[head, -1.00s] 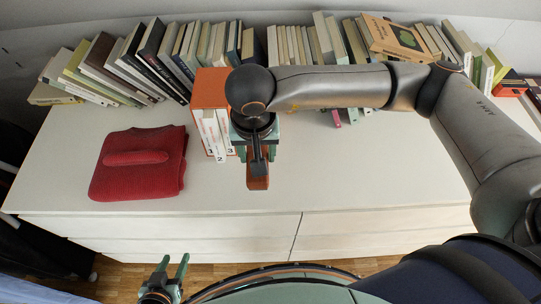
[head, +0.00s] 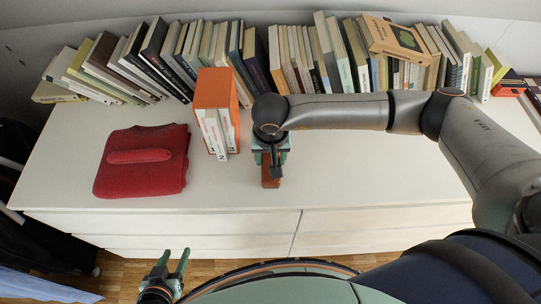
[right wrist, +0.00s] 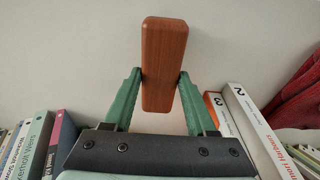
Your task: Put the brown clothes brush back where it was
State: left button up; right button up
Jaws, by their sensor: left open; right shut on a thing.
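The brown clothes brush (head: 270,177) is in my right gripper (head: 271,160), over the white dresser top (head: 340,180), just right of the orange and white binders. In the right wrist view, the green fingers (right wrist: 158,85) are shut on both sides of the brush's reddish-brown wooden back (right wrist: 164,55). Its bristles are not visible, and I cannot tell if it touches the dresser top. My left gripper (head: 174,258) is open and empty, low in front of the dresser.
The orange binder (head: 217,88) stands close left of my right gripper. A folded red garment (head: 142,165) lies further left. A row of books (head: 320,55) lines the back. The drawer fronts (head: 200,222) look closed. The dresser top is clear to the right of the brush.

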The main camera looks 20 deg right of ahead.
jog(key=shift+f, duration=0.15)
jog(key=o, duration=1.2)
jog(key=shift+r, duration=0.35)
notch_tip(320, 180, up, 12)
jog(key=s+b, duration=0.1)
jog(key=shift+s+a+f, duration=0.2)
jog(key=shift+s+a, duration=0.05)
jog(key=shift+s, duration=0.1)
